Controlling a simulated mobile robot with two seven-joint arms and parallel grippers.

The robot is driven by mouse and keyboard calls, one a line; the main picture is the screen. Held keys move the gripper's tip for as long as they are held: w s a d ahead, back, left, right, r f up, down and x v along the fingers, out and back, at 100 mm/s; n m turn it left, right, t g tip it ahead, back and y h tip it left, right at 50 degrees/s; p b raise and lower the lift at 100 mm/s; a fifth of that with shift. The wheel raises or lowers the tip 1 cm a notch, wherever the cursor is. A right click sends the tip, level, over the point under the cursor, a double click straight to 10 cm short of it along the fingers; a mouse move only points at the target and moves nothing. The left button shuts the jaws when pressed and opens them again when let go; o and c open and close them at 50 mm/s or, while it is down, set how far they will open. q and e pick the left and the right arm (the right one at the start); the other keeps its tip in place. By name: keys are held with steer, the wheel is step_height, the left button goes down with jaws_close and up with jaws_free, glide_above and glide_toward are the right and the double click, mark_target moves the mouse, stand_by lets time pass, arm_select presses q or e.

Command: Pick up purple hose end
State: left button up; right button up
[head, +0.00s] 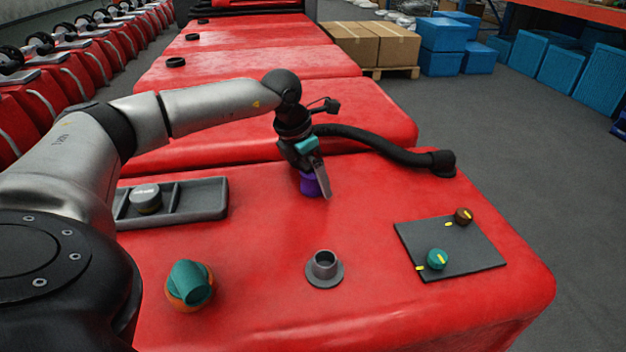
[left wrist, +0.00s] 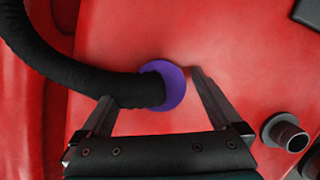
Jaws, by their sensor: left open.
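The purple hose end (head: 309,186) is a purple collar on a thick black hose (head: 372,141). It is at the middle of the red tank top, partly hidden by my left gripper (head: 318,178). In the left wrist view the purple collar (left wrist: 175,87) lies between the open fingers of my left gripper (left wrist: 150,86), nearer the right finger. The left finger's tip is beside or over the black hose; I cannot tell whether it touches. My right gripper is not in view.
A grey port (head: 323,270), a teal cap on an orange base (head: 190,285) and a dark plate with two knobs (head: 450,248) stand on the red tank (head: 262,313). A grey tray (head: 209,197) holding a grey cap is at left. The hose's other end meets the tank at right.

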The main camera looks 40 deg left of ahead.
arm_select(q)
steer(key=c, duration=1.5)
steer(key=shift+o, duration=0.2)
steer(key=shift+r, duration=0.45)
step_height(320, 180, up, 10)
steer(key=p, duration=0.4)
steer(key=shift+f, duration=0.1)
step_height(320, 180, up, 8)
steer(key=f+p, duration=0.1)
steer(key=p, duration=0.2)
glide_above(313, 171)
steer(key=shift+r, duration=0.75)
steer(key=shift+f+b, duration=1.75)
steer(key=shift+f, duration=1.2)
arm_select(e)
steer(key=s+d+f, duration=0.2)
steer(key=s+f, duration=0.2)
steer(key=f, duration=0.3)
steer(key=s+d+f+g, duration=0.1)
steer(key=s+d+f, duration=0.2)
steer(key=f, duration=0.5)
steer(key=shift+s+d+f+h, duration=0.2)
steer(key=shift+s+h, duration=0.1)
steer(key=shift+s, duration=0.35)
